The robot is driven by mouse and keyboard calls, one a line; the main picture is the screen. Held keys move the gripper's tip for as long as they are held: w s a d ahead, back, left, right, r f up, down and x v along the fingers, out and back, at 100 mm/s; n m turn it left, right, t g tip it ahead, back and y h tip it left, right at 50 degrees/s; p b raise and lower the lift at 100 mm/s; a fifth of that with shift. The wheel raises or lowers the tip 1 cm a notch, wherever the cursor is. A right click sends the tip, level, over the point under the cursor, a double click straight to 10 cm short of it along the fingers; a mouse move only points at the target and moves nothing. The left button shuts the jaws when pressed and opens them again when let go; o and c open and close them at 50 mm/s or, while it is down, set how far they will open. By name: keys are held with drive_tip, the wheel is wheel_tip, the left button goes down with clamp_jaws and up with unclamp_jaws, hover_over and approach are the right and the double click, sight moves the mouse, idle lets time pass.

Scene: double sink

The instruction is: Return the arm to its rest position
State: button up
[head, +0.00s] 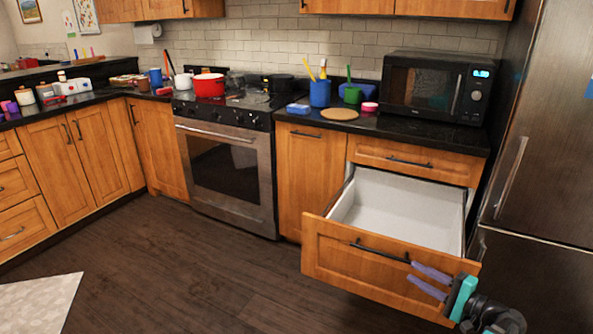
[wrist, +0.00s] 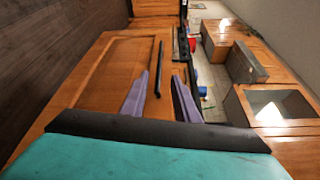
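My gripper (head: 413,272) is at the lower right of the head view, in front of the pulled-out drawer (head: 335,262). Its two purple fingers are apart, with nothing held between them. The fingertips are close to the right end of the drawer's dark handle (head: 380,252). In the wrist view my gripper (wrist: 160,76) points along the wooden drawer front (wrist: 108,75), and the handle (wrist: 158,65) appears in the gap between the fingers. Whether a finger touches the handle or front, I cannot tell. The rest of my arm is mostly out of the head view.
The open drawer is white inside and looks empty. A steel fridge (head: 545,130) stands close on the right. An oven (head: 228,170) is to the left. A microwave (head: 430,85) and a blue cup (head: 320,93) stand on the counter. The dark floor (head: 190,270) is clear at left.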

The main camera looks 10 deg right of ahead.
drive_tip(key=w+a+f+n+g+y+p, duration=0.1)
drive_tip(key=w+a+f+g+y+p, duration=0.15)
drive_tip(key=a, duration=0.75)
drive_tip(key=w+a+f+n+g+y+p, duration=0.15)
drive_tip(key=w+a, duration=0.25)
drive_tip(key=a, duration=0.5)
drive_tip(key=s+a+f+n+g+p, duration=0.2)
drive_tip(key=s+a+f+g, duration=0.15)
drive_tip(key=a, duration=0.55)
drive_tip(key=s+a+f+n+g+p, duration=0.25)
drive_tip(key=a+f+g, duration=0.2)
drive_tip(key=a, duration=0.45)
drive_tip(key=s+a+f+n+g+h+p, duration=0.1)
drive_tip(key=s+a+f+n+g+h, duration=0.1)
drive_tip(key=s+a+f+g, duration=0.35)
drive_tip(key=s+a+f+n+g+h+p, duration=0.25)
drive_tip(key=s+f, duration=0.45)
drive_tip(key=s, duration=0.4)
drive_tip(key=s+d+f+n+h, duration=0.1)
drive_tip(key=s+d+f+h, duration=0.2)
drive_tip(key=d, duration=0.3)
drive_tip(key=s+d+f+n+h, duration=0.2)
drive_tip(key=s+d+f+h, duration=0.1)
drive_tip(key=d+h, duration=0.1)
drive_tip(key=shift+d+f+g, duration=0.2)
drive_tip(key=shift+d+g, duration=0.1)
drive_tip(key=shift+d, duration=0.6)
